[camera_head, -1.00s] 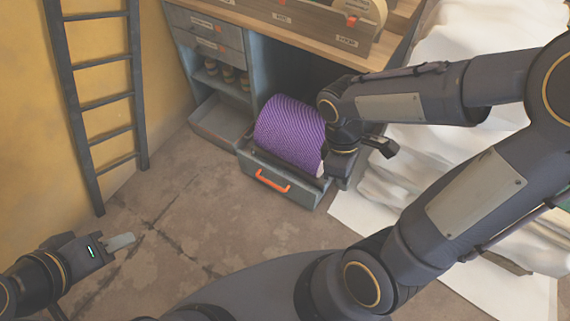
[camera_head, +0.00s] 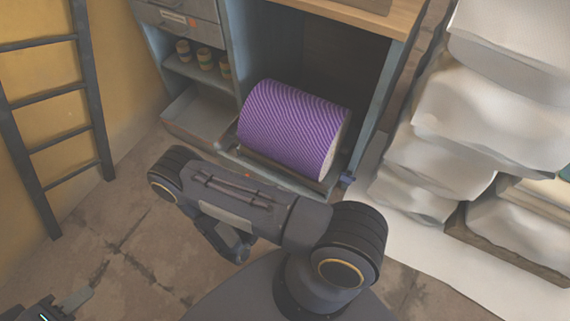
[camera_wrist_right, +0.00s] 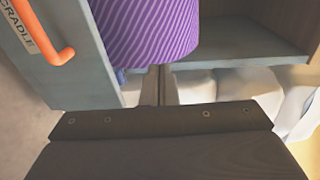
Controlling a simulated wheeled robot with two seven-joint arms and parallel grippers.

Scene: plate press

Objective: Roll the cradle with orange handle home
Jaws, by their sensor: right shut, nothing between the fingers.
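The cradle (camera_head: 285,178) is a grey-blue drawer-like carriage under a large purple ribbed roll (camera_head: 292,125). It stands pulled out at the mouth of the cabinet bay. My right arm covers much of its front, and only a speck of its orange handle (camera_head: 247,175) shows in the head view. In the right wrist view, the handle (camera_wrist_right: 40,42) and a "CRADLE" label show on its front panel. My right gripper (camera_wrist_right: 155,85) is shut and empty, near the front panel and apart from the handle. My left gripper (camera_head: 77,302) is low at the left, away from the cradle; its jaw state is unclear.
The cabinet (camera_head: 230,40) has an open lower drawer (camera_head: 200,115) left of the cradle and a shelf with small spools (camera_head: 205,60). Wrapped white stacks (camera_head: 450,130) stand at the right. A ladder (camera_head: 90,80) leans at the left wall. The floor in front is partly clear.

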